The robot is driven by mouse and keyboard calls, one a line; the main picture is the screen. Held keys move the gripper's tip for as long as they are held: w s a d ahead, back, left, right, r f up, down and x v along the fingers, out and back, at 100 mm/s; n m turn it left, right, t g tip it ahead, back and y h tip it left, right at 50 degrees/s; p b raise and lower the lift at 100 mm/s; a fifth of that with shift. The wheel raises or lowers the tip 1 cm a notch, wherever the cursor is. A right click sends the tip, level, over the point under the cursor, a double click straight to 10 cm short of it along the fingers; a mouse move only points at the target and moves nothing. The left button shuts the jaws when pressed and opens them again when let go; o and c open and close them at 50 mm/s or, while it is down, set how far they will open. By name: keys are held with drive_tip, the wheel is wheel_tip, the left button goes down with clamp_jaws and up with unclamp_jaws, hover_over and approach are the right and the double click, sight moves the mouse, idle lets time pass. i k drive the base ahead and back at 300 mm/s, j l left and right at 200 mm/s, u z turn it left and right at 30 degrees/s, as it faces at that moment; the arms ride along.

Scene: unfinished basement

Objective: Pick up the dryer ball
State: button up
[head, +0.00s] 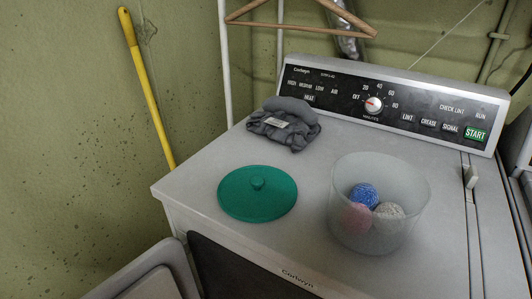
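Dryer balls lie inside a clear, frosted round tub (403,232) on top of the dryer. A blue ball (364,194) is at the back, a pinkish ball (355,217) at the front left, and a beige ball (388,210) at the right. The balls sit close together and show blurred through the tub wall. The tub's top is open. A green round lid (257,200) with a knob lies flat on the dryer to the left of the tub. My gripper is not in view.
The white dryer top (315,225) has free room around the lid and tub. The control panel (385,100) rises behind. A wooden hanger (300,22) hangs above, and a yellow pole (148,90) leans at the wall.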

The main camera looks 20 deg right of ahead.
sight(367, 194)
drive_tip(key=z, duration=1)
